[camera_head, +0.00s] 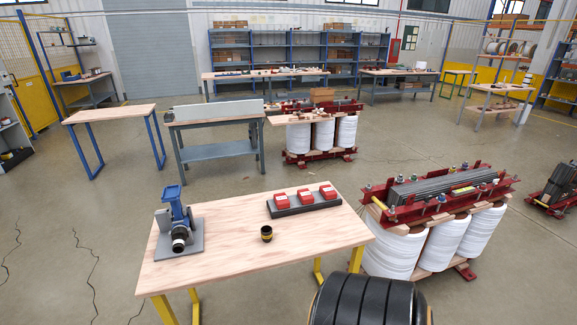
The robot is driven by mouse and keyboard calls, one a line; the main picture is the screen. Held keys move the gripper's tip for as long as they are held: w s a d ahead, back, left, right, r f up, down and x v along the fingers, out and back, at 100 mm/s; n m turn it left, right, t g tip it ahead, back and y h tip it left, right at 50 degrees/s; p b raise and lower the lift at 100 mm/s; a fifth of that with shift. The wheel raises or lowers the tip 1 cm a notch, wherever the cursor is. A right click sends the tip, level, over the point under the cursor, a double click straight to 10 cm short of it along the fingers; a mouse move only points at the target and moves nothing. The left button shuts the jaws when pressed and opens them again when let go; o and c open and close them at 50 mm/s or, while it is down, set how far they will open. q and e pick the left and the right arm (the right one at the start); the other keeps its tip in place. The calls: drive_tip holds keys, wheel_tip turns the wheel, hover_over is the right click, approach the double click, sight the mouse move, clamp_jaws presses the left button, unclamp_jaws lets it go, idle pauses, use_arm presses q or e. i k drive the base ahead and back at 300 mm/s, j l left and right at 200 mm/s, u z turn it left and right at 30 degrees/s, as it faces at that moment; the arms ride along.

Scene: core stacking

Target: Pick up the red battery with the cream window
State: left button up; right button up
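Three red batteries stand in a row in a dark tray (309,210) at the back right of the near wooden table. They are the left battery (281,201), the middle battery (305,196) and the right battery (328,192). Each shows small pale marks, but they are too small to tell which one has a cream window. Neither of my grippers is in view.
The near wooden table (225,247) also holds a blue tool (176,205) on a grey base at left and a small black-and-yellow cup-like object (266,233). A transformer core with white coils (440,245) stands close at right. A large dark ribbed cylinder (365,300) is in front.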

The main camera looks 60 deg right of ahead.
sight(305, 196)
drive_tip(key=z, duration=2.2)
